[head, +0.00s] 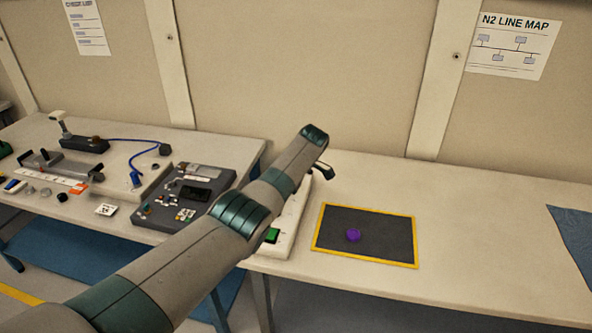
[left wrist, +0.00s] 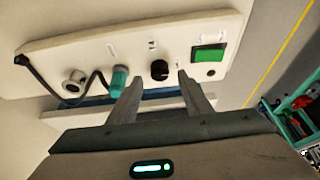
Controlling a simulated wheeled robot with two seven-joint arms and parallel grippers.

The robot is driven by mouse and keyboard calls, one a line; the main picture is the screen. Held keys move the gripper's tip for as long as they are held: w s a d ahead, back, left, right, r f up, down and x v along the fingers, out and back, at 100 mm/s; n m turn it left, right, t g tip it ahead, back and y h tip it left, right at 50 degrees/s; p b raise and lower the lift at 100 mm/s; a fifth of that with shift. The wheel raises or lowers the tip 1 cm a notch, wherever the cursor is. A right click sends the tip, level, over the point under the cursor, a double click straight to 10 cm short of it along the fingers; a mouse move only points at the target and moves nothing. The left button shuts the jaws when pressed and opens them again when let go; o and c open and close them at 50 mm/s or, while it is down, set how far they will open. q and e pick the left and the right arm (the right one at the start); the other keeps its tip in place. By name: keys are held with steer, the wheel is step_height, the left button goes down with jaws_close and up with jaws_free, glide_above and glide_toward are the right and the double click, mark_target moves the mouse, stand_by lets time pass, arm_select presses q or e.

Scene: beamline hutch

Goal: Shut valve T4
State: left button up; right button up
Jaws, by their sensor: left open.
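A pale panel (head: 294,222) stands on the bench, largely hidden behind my left arm in the head view. In the left wrist view the panel (left wrist: 50,48) carries a green rocker switch (left wrist: 208,54), a black round knob (left wrist: 159,70), a teal handle or plug (left wrist: 119,78) and a round metal fitting (left wrist: 75,82). Their labels are too small to read, so I cannot tell which is T4. My left gripper (left wrist: 156,80) is open and empty, its fingertips either side of the black knob; contact cannot be told. My right gripper is out of view.
A black mat with yellow border (head: 380,252) holding a purple round piece (head: 353,235) lies right of the panel. A blue cloth (head: 574,232) lies far right. The bench between mat and cloth is clear.

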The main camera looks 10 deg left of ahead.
arm_select(q)
steer(key=b+v, duration=0.3)
steer(key=v, duration=1.1)
steer(key=shift+r, duration=0.2)
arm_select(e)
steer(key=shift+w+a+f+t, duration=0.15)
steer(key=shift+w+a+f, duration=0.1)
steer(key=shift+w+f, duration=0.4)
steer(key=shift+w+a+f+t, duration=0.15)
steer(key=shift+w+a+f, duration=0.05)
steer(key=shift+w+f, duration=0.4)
arm_select(q)
steer(key=shift+d, duration=0.1)
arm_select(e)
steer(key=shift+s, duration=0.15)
